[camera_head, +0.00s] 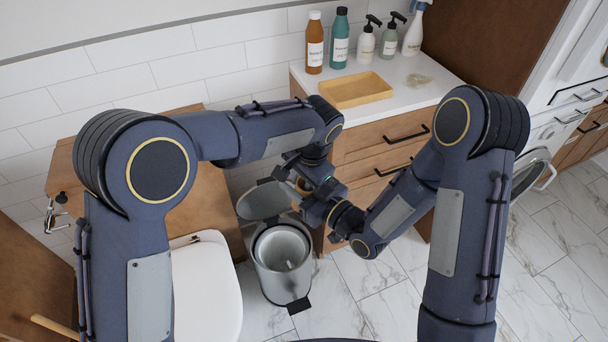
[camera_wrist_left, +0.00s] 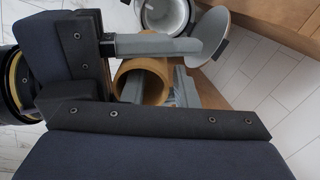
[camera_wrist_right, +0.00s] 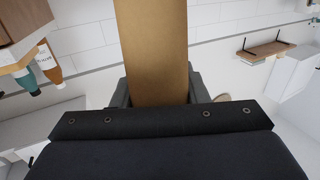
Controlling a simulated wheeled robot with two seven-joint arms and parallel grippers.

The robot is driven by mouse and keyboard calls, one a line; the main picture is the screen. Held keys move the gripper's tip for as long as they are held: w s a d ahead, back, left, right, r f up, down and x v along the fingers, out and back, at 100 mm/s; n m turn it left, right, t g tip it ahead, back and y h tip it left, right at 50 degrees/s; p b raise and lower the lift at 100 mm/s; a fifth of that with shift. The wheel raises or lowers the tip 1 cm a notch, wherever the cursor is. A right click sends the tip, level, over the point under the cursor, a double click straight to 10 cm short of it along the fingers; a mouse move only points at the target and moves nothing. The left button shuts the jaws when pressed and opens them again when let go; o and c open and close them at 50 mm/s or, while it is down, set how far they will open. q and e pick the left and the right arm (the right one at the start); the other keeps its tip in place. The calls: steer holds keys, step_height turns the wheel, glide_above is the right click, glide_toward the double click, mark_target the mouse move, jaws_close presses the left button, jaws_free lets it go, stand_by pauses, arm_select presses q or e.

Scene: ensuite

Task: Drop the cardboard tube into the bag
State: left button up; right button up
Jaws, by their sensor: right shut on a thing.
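The cardboard tube (camera_wrist_right: 155,50) is brown and hollow. My right gripper (camera_wrist_right: 158,92) is shut on it, and the tube runs away from the fingers in the right wrist view. In the left wrist view the tube's open end (camera_wrist_left: 128,72) shows beside my left gripper (camera_wrist_left: 158,90), whose fingers stand apart; contact is unclear. In the head view both grippers meet above the bin, and they mostly hide the tube. The metal bin (camera_head: 283,262) stands open on the floor below, its round lid (camera_head: 262,200) raised behind it. I cannot make out a separate bag.
A wooden cabinet (camera_head: 380,150) with a white top stands right of the bin, bearing a yellow tray (camera_head: 356,90) and several bottles. A toilet (camera_head: 205,290) stands left of the bin. The tiled floor (camera_head: 375,295) to the right is clear.

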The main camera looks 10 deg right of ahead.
arm_select(q)
jaws_close()
arm_select(e)
steer(key=o, duration=1)
arm_select(q)
steer(key=shift+d, duration=0.1)
arm_select(e)
steer(key=shift+o, duration=0.2)
steer(key=shift+s, duration=0.1)
